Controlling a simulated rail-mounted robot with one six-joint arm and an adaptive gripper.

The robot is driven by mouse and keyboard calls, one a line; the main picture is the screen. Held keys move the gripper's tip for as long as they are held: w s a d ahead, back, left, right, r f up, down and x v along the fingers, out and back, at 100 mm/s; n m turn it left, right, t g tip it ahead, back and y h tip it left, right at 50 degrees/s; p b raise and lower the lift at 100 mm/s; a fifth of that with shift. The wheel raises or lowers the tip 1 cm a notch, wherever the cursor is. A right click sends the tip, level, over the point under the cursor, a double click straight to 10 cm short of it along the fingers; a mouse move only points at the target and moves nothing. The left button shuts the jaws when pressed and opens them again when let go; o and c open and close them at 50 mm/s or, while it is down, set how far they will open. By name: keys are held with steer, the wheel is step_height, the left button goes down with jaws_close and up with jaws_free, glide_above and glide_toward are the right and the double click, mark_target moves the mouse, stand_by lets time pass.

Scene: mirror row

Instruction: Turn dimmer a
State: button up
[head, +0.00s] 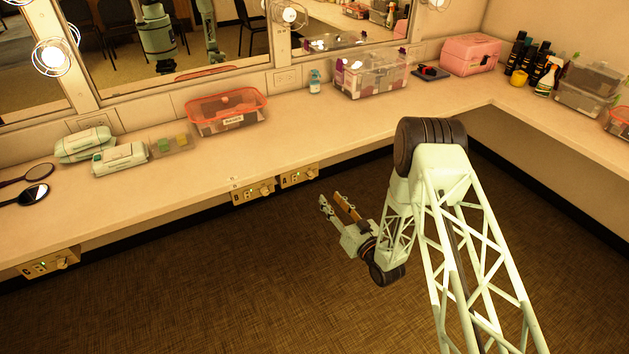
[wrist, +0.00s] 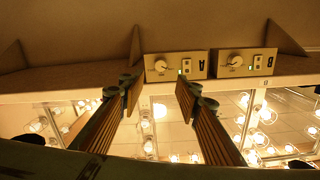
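Dimmer a is the box marked A (wrist: 176,67), a brass-coloured panel with a round pale knob (wrist: 161,66), a rocker switch and a small lit green light. The wrist view appears upside down. In the head view dimmer a (head: 299,176) is the right one of two boxes under the counter's front edge. My gripper (head: 331,198) is open and empty, just in front of and below that box. In the wrist view the two fingers of my gripper (wrist: 154,88) are spread, with the knob beyond the gap between their tips, apart from them.
The box marked B (wrist: 246,63) is close beside dimmer a; it also shows in the head view (head: 253,191). Another dimmer box (head: 48,263) is far left. The counter (head: 330,128) overhangs the boxes and carries bins and bottles. The floor (head: 250,290) is clear.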

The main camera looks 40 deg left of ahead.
mark_target(312, 177)
steer(key=shift+f, duration=0.1)
stand_by(0.4)
steer(key=shift+b+x, duration=1.3)
steer(key=shift+x, duration=5.55)
steer(key=shift+s, duration=0.1)
steer(key=shift+c, duration=0.2)
steer(key=c, duration=0.8)
